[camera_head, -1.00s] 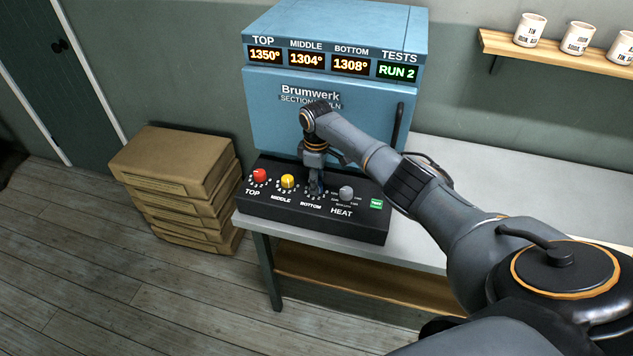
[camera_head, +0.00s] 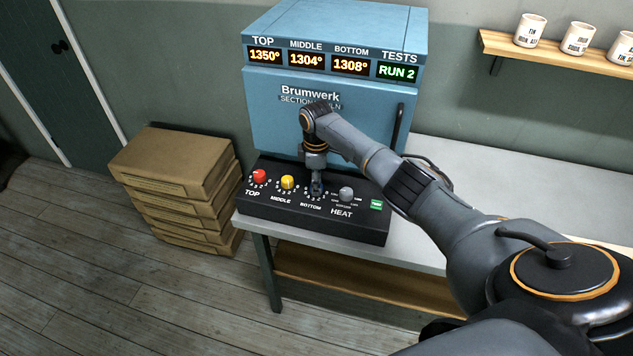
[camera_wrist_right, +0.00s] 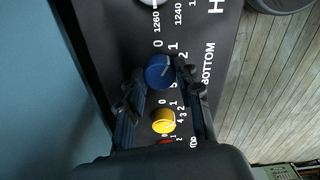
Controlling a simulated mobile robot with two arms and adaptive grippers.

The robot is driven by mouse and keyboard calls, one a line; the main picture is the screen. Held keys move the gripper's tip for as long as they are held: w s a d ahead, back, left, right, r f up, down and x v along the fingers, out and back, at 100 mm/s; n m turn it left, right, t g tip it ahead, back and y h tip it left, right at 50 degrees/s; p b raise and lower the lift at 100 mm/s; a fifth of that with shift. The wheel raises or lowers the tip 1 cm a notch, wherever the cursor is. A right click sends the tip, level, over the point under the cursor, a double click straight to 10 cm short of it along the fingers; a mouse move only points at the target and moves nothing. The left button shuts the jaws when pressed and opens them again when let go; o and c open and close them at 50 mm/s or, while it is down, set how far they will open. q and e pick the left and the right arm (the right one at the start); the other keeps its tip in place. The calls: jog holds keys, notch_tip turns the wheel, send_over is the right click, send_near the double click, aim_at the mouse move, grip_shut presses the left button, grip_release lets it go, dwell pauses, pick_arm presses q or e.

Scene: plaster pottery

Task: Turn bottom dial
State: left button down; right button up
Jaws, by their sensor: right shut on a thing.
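The blue bottom dial (camera_wrist_right: 160,72) sits on the black control panel (camera_head: 290,222), beside the printed word BOTTOM. In the wrist view its white pointer mark faces up and right, towards the printed numbers. My right gripper (camera_head: 316,188) points down at this dial and mostly hides it in the head view. In the wrist view the fingers of my right gripper (camera_wrist_right: 162,76) stand on either side of the blue dial, shut on it. The kiln display (camera_head: 351,65) reads 1308° under BOTTOM. My left gripper is out of view.
The yellow middle dial (camera_head: 287,181) and red top dial (camera_head: 259,176) are left of the gripper; the grey HEAT dial (camera_head: 346,193) and a green button (camera_head: 376,204) are right. The blue kiln (camera_head: 280,125) rises behind. The white table (camera_head: 480,175) is clear on the right.

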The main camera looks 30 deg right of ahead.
jog(key=o, duration=1.1)
jog(key=shift+o, duration=0.2)
notch_tip(320, 180, up, 12)
